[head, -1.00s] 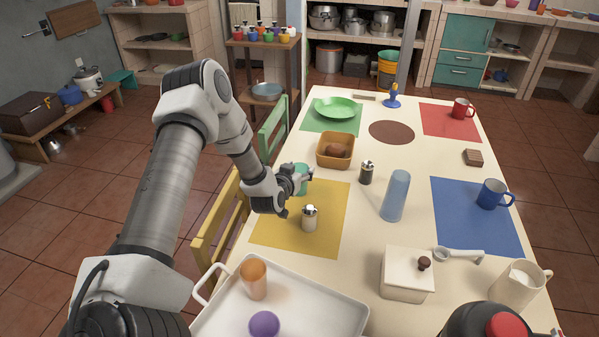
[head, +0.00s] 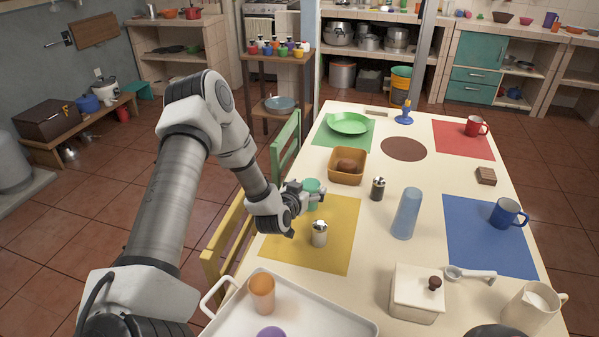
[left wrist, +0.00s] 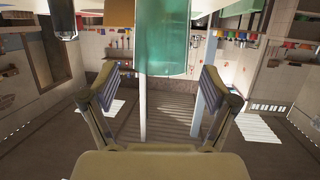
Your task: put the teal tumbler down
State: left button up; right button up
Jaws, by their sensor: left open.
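The teal tumbler (head: 311,187) stands upright at the far edge of the yellow mat (head: 335,255), partly hidden by my left gripper (head: 308,197). In the left wrist view the tumbler (left wrist: 166,40) appears upside down at the top, with the table edge. My left gripper (left wrist: 158,88) is open there, its two fingers apart on either side of the tumbler's line, with gaps showing on both sides. I cannot tell how far the tumbler reaches between the fingertips. My right gripper is not in view.
A salt shaker (head: 319,233) stands on the yellow mat near the gripper. A dark pepper shaker (head: 377,189), a blue bottle-like glass (head: 406,213) and an orange bowl (head: 347,166) stand close by. A white tray (head: 340,322) lies nearer. Chairs (head: 224,245) line the left edge.

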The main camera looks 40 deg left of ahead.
pick_arm(q)
jog(key=v, duration=0.9)
jog(key=shift+p, duration=0.45)
jog(key=shift+s+r, duration=0.1)
jog(key=shift+s, duration=0.05)
